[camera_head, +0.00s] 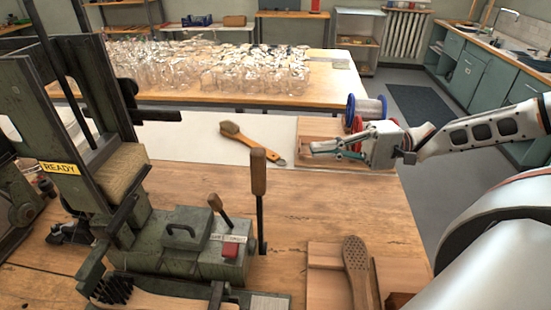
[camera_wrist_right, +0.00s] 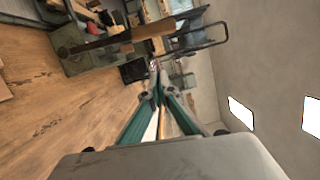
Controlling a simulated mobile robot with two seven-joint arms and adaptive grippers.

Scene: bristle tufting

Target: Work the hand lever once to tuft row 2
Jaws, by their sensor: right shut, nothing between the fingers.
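The green tufting machine (camera_head: 185,240) stands at the left with a yellow READY label (camera_head: 60,168). Its hand lever (camera_head: 258,172) stands upright at the machine's right side, with a wooden grip on a dark rod. The lever's grip also shows in the right wrist view (camera_wrist_right: 148,32), beyond the fingers. A brush block with some black tufts (camera_head: 115,290) lies at the machine's front, partly cut off by the picture edge. My right gripper (camera_head: 316,148) is shut and empty, to the right of the lever and apart from it. My left gripper is not in view.
A smaller wooden-handled lever (camera_head: 220,208) and a red button (camera_head: 230,250) sit on the machine. A finished brush (camera_head: 250,142) lies behind the hand lever. A drilled brush blank (camera_head: 357,265) lies front right. A blue-flanged spool (camera_head: 366,108) stands behind my right gripper.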

